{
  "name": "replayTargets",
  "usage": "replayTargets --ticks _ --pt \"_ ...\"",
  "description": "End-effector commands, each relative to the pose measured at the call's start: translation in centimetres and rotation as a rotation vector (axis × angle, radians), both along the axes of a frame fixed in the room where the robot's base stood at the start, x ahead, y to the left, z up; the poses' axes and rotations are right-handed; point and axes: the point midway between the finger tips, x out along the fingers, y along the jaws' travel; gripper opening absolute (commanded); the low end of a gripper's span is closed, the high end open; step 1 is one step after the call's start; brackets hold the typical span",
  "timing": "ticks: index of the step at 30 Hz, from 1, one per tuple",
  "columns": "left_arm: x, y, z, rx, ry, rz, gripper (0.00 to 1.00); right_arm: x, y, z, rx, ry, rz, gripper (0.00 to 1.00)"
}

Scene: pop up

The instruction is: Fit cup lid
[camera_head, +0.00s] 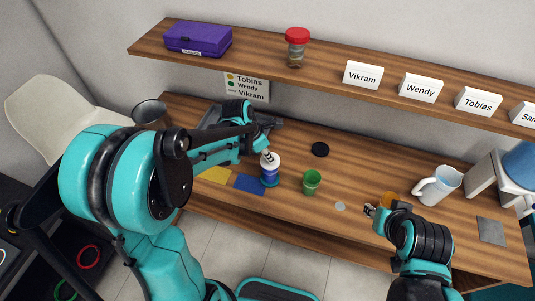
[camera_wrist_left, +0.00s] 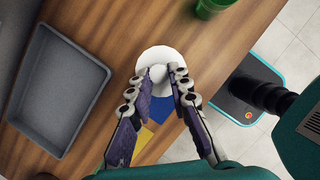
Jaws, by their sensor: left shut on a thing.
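A blue cup (camera_head: 270,174) stands beside the blue mat in the head view. A white lid (camera_head: 270,159) is at its top; I cannot tell whether it is seated or just above the rim. In the left wrist view the round white lid (camera_wrist_left: 150,58) has its knob between my fingertips and hides the cup. My left gripper (camera_head: 266,153) is shut on the lid; it also shows in the left wrist view (camera_wrist_left: 160,76). A green cup (camera_head: 312,181) stands to the right. My right gripper (camera_head: 370,210) is near an orange cup (camera_head: 389,198); its jaw state is unclear.
A black disc (camera_head: 320,149) and a small pale disc (camera_head: 340,206) lie on the table. A grey tray (camera_wrist_left: 47,95) is left in the wrist view. A white pitcher (camera_head: 436,187) stands right. The shelf (camera_head: 330,68) with name cards overhangs the back.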

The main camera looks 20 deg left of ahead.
Motion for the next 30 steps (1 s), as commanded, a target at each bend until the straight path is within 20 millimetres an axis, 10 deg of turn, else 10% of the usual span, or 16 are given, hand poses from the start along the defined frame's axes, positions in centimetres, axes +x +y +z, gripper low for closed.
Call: replayTargets --ticks 30 --pt "0.0 0.0 -1.2 0.000 0.000 0.000 0.00 0.0 0.0 -1.2 0.000 0.000 0.000 0.35"
